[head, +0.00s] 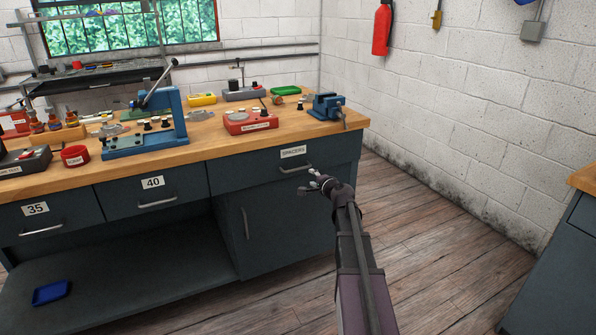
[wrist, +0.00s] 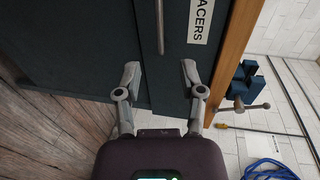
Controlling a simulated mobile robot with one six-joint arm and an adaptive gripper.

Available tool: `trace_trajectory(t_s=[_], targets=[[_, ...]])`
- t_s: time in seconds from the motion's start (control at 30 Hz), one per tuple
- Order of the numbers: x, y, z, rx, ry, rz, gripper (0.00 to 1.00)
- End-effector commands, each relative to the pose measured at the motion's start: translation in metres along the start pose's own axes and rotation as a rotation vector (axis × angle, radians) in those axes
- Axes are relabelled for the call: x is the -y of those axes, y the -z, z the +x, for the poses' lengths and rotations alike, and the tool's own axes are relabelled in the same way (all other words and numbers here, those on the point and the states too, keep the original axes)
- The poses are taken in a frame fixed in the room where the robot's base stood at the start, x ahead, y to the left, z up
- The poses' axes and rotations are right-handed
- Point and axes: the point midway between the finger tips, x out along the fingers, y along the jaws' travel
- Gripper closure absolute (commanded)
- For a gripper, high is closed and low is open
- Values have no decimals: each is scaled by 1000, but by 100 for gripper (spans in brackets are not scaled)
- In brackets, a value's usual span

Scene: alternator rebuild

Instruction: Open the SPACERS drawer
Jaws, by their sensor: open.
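The SPACERS drawer (head: 245,175) is the dark wide drawer at the right end of the workbench, and its front looks flush and closed. Its white label (head: 293,151) sits above a horizontal bar handle (head: 296,169). My gripper (head: 314,181) is in front of the drawer, close to the handle's right end in the picture. In the wrist view the scene is turned sideways. There my gripper (wrist: 160,75) is open and empty, with the handle (wrist: 160,25) in line with the gap but beyond the fingertips. The label (wrist: 200,20) is partly cut off.
Drawers marked 40 (head: 150,189) and 35 (head: 40,220) are to the left. A cabinet door (head: 270,228) lies below the SPACERS drawer. A blue vise (head: 326,105) stands on the bench corner above. The floor right of the bench is clear.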

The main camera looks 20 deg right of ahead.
Motion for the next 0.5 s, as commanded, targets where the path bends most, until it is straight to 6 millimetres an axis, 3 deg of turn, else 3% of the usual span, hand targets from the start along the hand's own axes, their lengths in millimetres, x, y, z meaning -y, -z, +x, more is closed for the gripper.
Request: trace_trajectory(t_s=[0.5], targets=[[-1, 0, 74, 2, 0, 0, 49]])
